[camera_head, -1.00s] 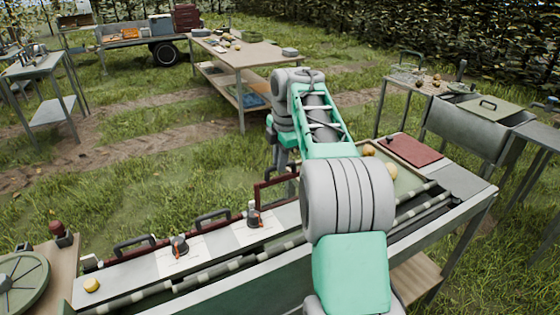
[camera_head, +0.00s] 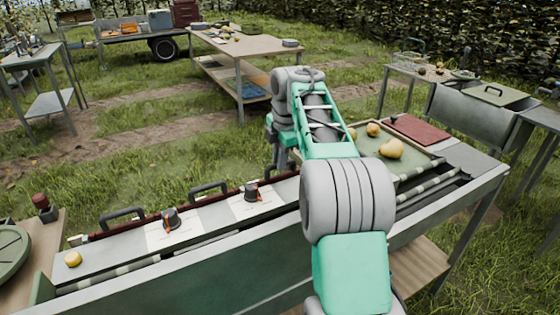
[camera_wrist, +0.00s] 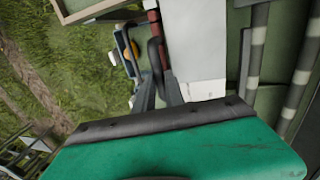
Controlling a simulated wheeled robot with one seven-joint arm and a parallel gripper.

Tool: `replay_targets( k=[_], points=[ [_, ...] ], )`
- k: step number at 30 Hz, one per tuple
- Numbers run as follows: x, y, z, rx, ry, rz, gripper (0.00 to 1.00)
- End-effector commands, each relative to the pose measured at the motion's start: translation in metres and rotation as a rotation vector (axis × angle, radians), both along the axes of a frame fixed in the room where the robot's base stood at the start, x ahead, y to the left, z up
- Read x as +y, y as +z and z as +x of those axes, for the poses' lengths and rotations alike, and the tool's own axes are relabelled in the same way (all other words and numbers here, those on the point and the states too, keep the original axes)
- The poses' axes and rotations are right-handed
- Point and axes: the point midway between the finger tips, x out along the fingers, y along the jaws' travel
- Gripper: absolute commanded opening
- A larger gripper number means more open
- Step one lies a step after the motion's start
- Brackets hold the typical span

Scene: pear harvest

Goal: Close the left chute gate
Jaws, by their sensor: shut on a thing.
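My gripper (camera_wrist: 157,88) shows in the wrist view, with its fingers shut on a dark curved handle (camera_wrist: 155,52). A strip of dark red gate (camera_wrist: 153,14) runs beside that handle, along a pale panel. In the head view my arm hides the gripper and the held handle. Two other dark gate handles, one at the far left (camera_head: 122,215) and one nearer my arm (camera_head: 208,187), stand along the back edge of the sorting bench (camera_head: 110,262). The red gate strip by them lies low. I cannot tell from the frames which gate is called left.
Two dark knobs with orange pointers (camera_head: 170,218) (camera_head: 253,192) stand on white plates. A yellow fruit (camera_head: 73,259) lies at the bench's left end.

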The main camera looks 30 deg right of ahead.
Motion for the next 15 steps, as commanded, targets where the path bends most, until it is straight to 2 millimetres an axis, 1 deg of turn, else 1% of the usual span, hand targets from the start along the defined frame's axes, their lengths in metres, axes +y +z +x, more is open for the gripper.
replay_targets(
  k=[1,6,7,15],
  points=[
    [0.0005,-0.0054,-0.0018,0.013,0.0,0.005,0.0],
    [0.0007,-0.0063,-0.0022,0.017,0.0,0.005,0.0],
    [0.0007,-0.0065,-0.0022,0.017,0.0,0.005,0.15],
    [0.0004,-0.0042,-0.0017,0.013,0.0,0.005,0.36]
  ],
)
